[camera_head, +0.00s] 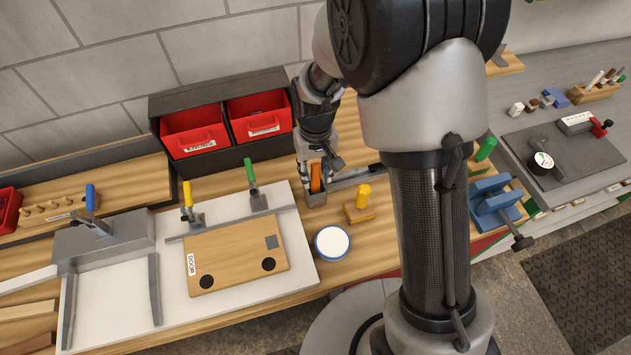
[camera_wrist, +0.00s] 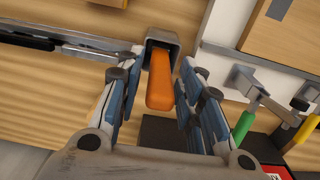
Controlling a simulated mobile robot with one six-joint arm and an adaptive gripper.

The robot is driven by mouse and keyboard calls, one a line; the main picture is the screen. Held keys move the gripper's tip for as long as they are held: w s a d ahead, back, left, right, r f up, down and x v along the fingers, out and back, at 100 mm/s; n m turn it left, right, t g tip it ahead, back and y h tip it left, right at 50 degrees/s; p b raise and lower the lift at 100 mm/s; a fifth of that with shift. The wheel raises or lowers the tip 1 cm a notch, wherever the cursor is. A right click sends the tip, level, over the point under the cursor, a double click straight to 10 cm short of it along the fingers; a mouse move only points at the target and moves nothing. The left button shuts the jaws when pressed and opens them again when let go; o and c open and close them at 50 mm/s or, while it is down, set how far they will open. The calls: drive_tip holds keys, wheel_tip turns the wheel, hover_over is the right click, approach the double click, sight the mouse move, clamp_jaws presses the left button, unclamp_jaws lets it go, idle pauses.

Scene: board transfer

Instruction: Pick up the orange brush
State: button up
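The orange brush (camera_head: 315,178) stands in a small grey metal holder (camera_head: 317,199) on the wooden bench. In the wrist view its orange handle (camera_wrist: 161,85) rises out of the grey holder (camera_wrist: 168,37); the rest of the brush is hidden inside. My gripper (camera_head: 314,178) is over the holder, and in the wrist view its blue-padded fingers (camera_wrist: 158,82) are open, one on each side of the handle. A gap shows on the left; the right finger is close to the handle, and I cannot tell whether it touches.
A metal bar (camera_head: 352,179) lies right of the holder. A white board with green-handled clamp (camera_head: 257,199) is left. Red bins (camera_head: 194,133) stand behind.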

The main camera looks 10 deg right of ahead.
clamp_jaws()
drive_tip(key=shift+r, duration=0.1)
